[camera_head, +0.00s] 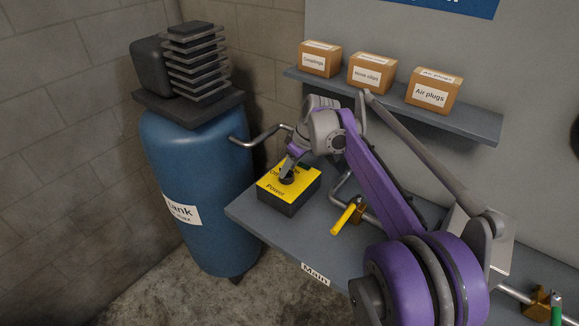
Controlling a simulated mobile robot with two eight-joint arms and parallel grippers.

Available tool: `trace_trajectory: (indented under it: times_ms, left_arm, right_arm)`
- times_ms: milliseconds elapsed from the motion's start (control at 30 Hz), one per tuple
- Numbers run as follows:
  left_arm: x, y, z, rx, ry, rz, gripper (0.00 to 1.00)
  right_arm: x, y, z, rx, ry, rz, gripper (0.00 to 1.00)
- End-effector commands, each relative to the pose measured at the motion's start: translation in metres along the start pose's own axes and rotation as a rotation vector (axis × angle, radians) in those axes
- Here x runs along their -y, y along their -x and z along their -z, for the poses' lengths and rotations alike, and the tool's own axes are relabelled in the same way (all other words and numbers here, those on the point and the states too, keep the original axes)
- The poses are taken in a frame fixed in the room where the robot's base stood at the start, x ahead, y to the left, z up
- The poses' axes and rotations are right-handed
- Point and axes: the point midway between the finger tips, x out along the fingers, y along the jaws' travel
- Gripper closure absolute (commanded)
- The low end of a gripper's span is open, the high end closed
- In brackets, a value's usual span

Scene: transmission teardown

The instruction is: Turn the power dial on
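The power box (276,201) is a dark box with a yellow top lettered "Power", standing on the grey bench shelf. A small dark round dial (286,179) sits on its yellow top. My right gripper (288,171) points down at the dial, its tips at or just above it. Part of the dial and the lettering behind it are hidden by the gripper. I cannot tell whether the fingers are closed on the dial. My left gripper is not in view.
A blue tank (195,235) with a finned dark motor (195,60) stands left of the shelf (265,233). A yellow-handled valve (345,217) is right of the box. An upper shelf (390,100) with several cardboard boxes is behind. The shelf strip in front of the box is clear.

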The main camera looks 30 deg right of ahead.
Motion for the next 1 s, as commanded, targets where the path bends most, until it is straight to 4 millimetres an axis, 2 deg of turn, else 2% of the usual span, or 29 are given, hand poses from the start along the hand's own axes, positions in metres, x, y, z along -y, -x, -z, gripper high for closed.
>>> trace_trajectory:
  times_ms: [33,200,267,700,1000]
  left_arm:
    - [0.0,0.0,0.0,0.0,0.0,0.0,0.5]
    - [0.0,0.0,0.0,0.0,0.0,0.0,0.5]
    - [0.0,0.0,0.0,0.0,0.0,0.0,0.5]
    - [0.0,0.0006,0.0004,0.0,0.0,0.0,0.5]
    - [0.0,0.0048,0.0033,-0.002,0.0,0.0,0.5]
  right_arm:
    - [0.0,0.0001,0.0,0.0,0.0,0.0,0.62]
    - [0.0001,0.0003,0.0,0.0,0.0,0.0,0.93]
    - [0.0001,0.0003,0.0,0.0,0.0,0.0,1.0]
    - [0.0005,0.0006,0.0001,-0.001,-0.016,-0.007,1.0]
    - [0.0028,0.0009,0.0008,-0.001,-0.153,-0.065,1.0]
